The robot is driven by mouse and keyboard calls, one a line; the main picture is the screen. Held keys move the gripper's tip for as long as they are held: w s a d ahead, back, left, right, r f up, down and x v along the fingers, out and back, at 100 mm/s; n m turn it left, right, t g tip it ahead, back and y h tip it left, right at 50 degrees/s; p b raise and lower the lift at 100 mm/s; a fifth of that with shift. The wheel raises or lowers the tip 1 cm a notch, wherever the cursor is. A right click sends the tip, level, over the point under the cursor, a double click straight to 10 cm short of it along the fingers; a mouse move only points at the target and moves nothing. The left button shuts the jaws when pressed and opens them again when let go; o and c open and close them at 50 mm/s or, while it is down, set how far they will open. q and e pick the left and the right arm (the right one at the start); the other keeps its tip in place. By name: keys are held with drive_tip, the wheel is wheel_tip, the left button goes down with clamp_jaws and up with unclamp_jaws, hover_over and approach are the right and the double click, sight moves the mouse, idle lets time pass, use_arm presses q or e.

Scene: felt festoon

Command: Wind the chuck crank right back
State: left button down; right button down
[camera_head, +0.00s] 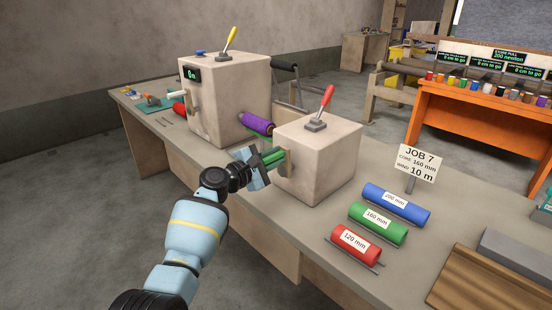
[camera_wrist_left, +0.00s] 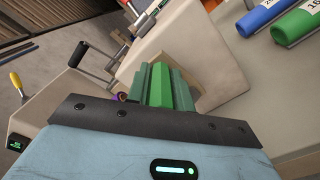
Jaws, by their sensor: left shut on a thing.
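My left gripper (camera_head: 272,158) reaches in from the lower left and is shut around the green crank handle at the front face of the nearer pale block (camera_head: 325,165). The crank's tan arm (camera_head: 288,163) shows just beyond the fingers, against the block. In the left wrist view the bright green handle (camera_wrist_left: 182,90) lies between the darker green fingers. A red-knobbed lever (camera_head: 327,97) stands on top of this block. The handle is mostly hidden by the fingers. My right gripper is not in view.
A taller pale block (camera_head: 230,95) with a yellow lever (camera_head: 231,38) and a display stands behind. A purple roll (camera_head: 256,124) lies between the blocks.

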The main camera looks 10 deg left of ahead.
use_arm(q)
drive_tip(key=shift+w+a+r, duration=0.1)
drive_tip(key=shift+a+r, duration=0.05)
drive_tip(key=shift+a, duration=0.05)
idle(0.3)
drive_tip(key=c, duration=1.7)
unclamp_jaws()
drive_tip(key=o, duration=0.5)
drive_tip(key=shift+c, duration=0.2)
